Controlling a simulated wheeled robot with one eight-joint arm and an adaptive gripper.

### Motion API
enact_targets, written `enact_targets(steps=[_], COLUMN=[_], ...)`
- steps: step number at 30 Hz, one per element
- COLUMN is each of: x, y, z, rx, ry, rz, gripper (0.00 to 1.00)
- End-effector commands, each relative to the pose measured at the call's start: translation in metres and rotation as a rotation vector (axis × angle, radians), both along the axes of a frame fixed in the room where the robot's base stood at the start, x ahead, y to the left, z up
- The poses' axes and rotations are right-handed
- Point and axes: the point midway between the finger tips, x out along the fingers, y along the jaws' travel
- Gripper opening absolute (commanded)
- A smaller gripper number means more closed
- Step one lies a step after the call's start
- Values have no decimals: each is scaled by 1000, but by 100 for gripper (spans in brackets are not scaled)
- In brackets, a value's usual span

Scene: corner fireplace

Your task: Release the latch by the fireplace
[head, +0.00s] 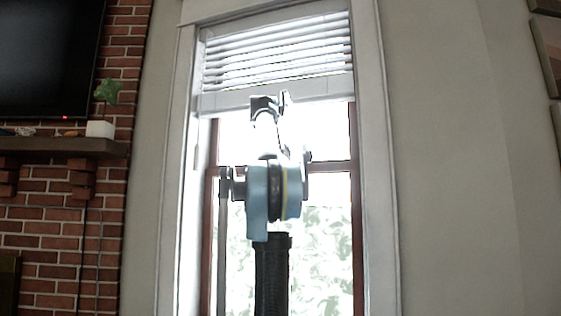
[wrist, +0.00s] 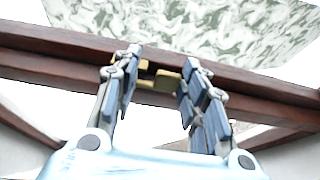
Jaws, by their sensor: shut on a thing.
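The brass-yellow latch (wrist: 168,80) sits on the dark reddish-brown window rail (wrist: 60,47) in the wrist view. My gripper (wrist: 160,66) has its two dark padded fingers at the rail, one on each side of the latch. It is shut on the latch, though a gap shows between the pads and the exact contact is unclear. In the head view, my arm stands in front of the bright window (head: 325,230), and the latch and fingertips cannot be made out there.
A white blind (head: 278,50) covers the window's top. To the left are the brick fireplace wall (head: 50,230), a mantel (head: 60,147) with a potted plant (head: 101,128), and a dark screen (head: 45,55). Plain wall (head: 450,180) lies to the right.

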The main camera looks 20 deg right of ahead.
Motion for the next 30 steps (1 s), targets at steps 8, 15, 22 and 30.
enact_targets(steps=[8, 15, 22, 30], x=[1, 1, 1, 2], y=[5, 12, 20, 27], z=[0, 0, 0, 0], rx=[0, -1, -1, -1], ry=[-1, -2, -2, -3], rz=[-78, -236, -437, -621], gripper=[16, 16, 16, 16])
